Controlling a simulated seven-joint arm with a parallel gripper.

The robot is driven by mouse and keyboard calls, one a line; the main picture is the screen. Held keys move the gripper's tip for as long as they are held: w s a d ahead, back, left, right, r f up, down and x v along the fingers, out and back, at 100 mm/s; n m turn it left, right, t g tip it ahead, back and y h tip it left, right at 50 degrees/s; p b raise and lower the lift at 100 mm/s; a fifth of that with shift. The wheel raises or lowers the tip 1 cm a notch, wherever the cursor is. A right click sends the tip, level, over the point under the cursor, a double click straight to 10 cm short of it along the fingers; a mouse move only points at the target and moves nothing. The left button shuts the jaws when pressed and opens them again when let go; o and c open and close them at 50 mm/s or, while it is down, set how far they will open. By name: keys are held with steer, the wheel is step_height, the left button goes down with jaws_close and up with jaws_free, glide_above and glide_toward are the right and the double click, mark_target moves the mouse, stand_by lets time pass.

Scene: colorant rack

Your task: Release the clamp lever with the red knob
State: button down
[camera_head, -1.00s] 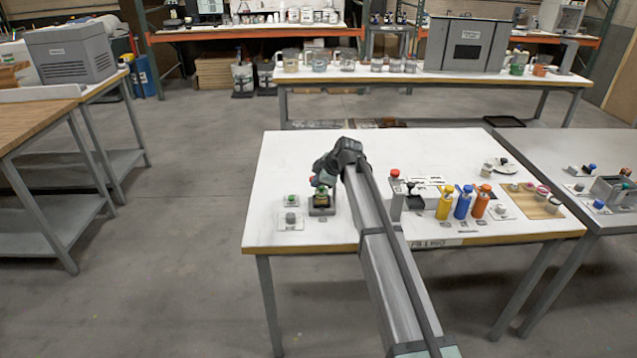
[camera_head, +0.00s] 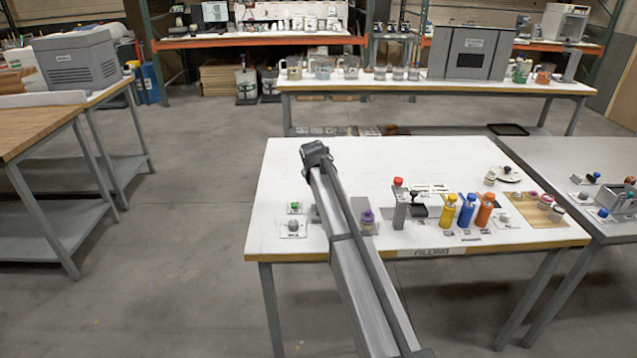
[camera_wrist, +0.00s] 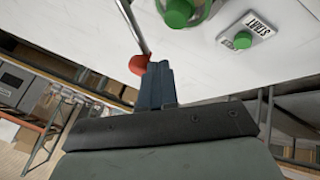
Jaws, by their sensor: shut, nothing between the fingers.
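The clamp lever shows in the wrist view as a thin metal rod (camera_wrist: 132,25) ending in a red knob (camera_wrist: 138,64). My gripper (camera_wrist: 157,70) is shut, with its dark blue fingertips immediately right of the knob. The knob is beside the fingers, not between them; I cannot tell whether they touch. In the head view my arm hides the gripper, the lever and most of the clamp fixture (camera_head: 315,214).
A green START button (camera_wrist: 243,41) is right of the fingers; it also shows in the head view (camera_head: 294,206). A grey knob (camera_head: 293,225) stands in front of it. Yellow, blue and orange bottles (camera_head: 449,211) stand right of my arm. The white table's back (camera_head: 380,158) is clear.

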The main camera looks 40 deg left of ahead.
steer(key=w+m+h, duration=0.1)
steer(key=m, duration=0.1)
steer(key=w+m+t+h, duration=0.1)
steer(key=shift+w+a+m, duration=0.2)
steer(key=shift+w+m, duration=0.2)
steer(key=shift+w, duration=0.15)
stand_by(0.6)
steer(key=s+r, duration=0.8)
steer(key=s, duration=0.1)
steer(key=shift+s+a, duration=0.25)
steer(key=shift+a, duration=0.15)
stand_by(0.3)
